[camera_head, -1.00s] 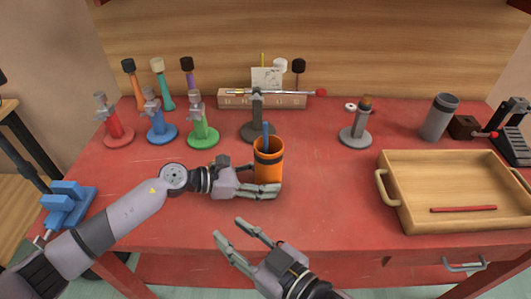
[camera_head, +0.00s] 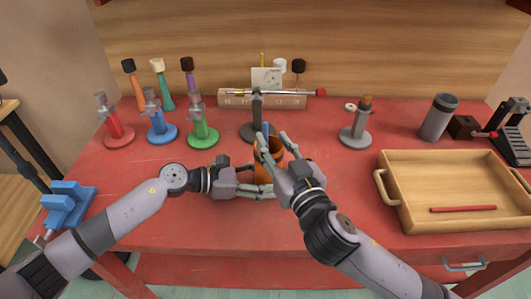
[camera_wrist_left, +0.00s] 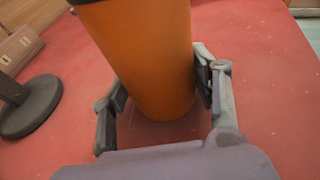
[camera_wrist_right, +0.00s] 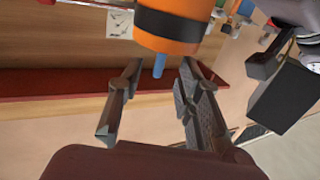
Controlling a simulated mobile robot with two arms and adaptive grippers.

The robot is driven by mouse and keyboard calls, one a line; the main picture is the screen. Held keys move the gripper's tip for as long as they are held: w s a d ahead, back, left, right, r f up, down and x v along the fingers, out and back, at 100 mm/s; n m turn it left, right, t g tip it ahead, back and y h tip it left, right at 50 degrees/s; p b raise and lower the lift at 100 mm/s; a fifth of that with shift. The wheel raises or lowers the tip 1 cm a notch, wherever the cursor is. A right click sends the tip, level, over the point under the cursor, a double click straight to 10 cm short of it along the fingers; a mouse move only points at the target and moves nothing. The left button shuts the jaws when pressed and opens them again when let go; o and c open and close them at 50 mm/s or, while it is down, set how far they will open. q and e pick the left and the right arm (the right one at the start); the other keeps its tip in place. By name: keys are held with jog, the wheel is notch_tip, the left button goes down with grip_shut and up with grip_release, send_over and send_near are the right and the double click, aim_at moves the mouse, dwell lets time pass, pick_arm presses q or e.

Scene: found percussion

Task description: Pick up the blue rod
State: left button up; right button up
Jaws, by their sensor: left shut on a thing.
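The blue rod (camera_head: 266,128) stands in an orange cup (camera_head: 267,172) with a dark band near its rim. In the right wrist view the rod (camera_wrist_right: 159,66) pokes out of the cup (camera_wrist_right: 176,12). My left gripper (camera_head: 264,190) is shut on the cup's lower part; the left wrist view shows the cup (camera_wrist_left: 150,55) between its fingers. My right gripper (camera_head: 271,140) is open at the cup's mouth, its fingers on either side of the rod's direction. It does not grip the rod. The rod's lower part is hidden inside the cup.
A wooden tray (camera_head: 400,212) with a red rod (camera_head: 463,209) stands at the right. A dark stand (camera_head: 254,131) is just behind the cup. Red, blue and green (camera_head: 203,137) stands are at the back left. The front middle of the red table is clear.

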aim_at(267, 132)
jog(key=x, duration=0.5)
jog(key=shift+w+a, duration=0.1)
jog(key=shift+w, duration=0.05)
jog(key=shift+c, duration=0.5)
grip_shut()
